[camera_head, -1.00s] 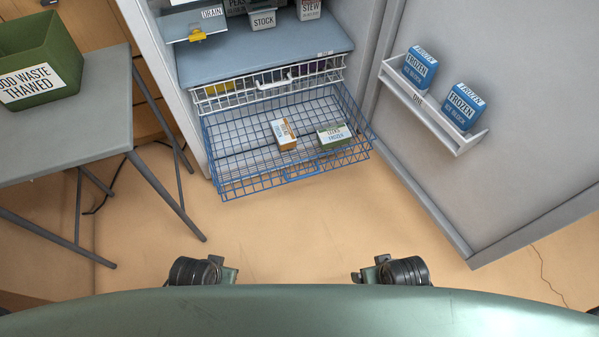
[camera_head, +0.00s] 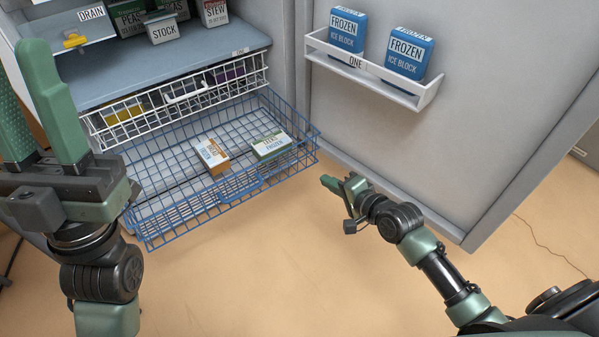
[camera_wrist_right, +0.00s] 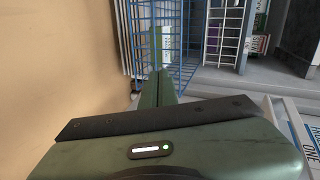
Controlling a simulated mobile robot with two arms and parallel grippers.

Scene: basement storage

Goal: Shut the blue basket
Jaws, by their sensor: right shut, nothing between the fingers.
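The blue wire basket (camera_head: 175,220) is pulled out from the bottom of the open cabinet. An orange-and-white box (camera_head: 212,157) and a green-and-white box (camera_head: 271,146) lie in it. My right gripper (camera_head: 328,183) is shut and empty, just right of the basket's front right corner and apart from it in the head view. In the right wrist view its closed fingers (camera_wrist_right: 160,80) point towards the blue basket (camera_wrist_right: 178,35). My left gripper (camera_head: 22,85) stands open and empty at the left, fingers up, in front of the cabinet's left side.
A white wire basket (camera_head: 180,95) is pushed in above the blue one. The open door (camera_head: 400,150) at right carries a white rack (camera_head: 375,78) with two blue ice blocks. Tan floor (camera_head: 270,270) in front is clear.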

